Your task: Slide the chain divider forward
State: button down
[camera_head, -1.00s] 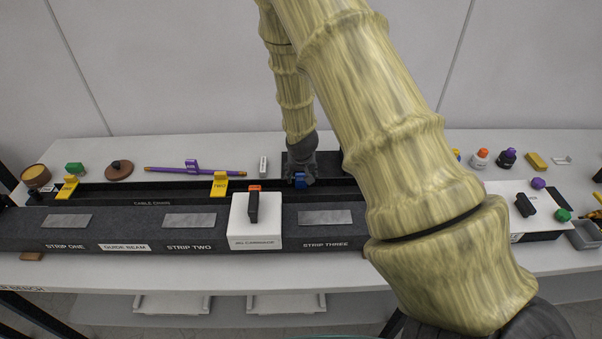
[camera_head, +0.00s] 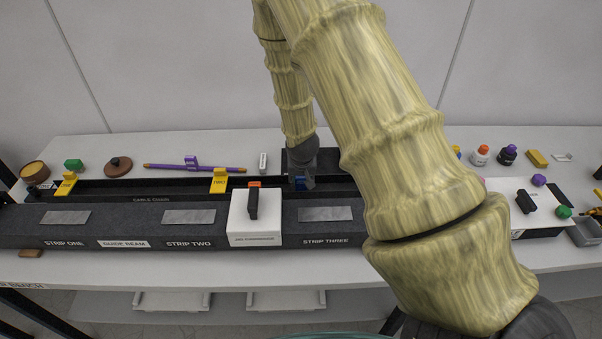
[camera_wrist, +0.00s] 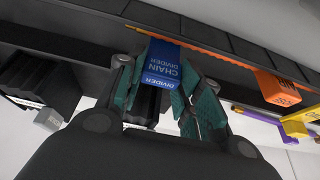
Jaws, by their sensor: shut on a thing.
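The blue chain divider (camera_wrist: 162,66), lettered "CHAIN DIVIDER", is between the teal finger pads of my gripper (camera_wrist: 160,98) in the wrist view. The pads are closed on its sides. In the head view my gripper (camera_head: 303,182) points down into the black cable chain channel (camera_head: 150,199), behind the guide beam. Only a small blue patch of the divider (camera_head: 300,182) shows there; the rest is hidden by the gripper.
A white carriage (camera_head: 256,223) with a black handle sits on the guide beam (camera_head: 125,226), left of my gripper. A yellow marker "TWO" (camera_head: 219,181) and a purple rod (camera_head: 215,170) are farther left. An orange block (camera_wrist: 276,87) shows in the wrist view.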

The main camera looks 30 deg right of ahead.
jog(key=shift+s+a, duration=0.1)
jog(key=shift+s, duration=0.1)
jog(key=c, duration=1.2)
grip_release()
jog(key=shift+o, duration=1.2)
jog(key=shift+a+r, duration=0.1)
jog(key=v, duration=1.2)
jog(key=shift+w, duration=0.1)
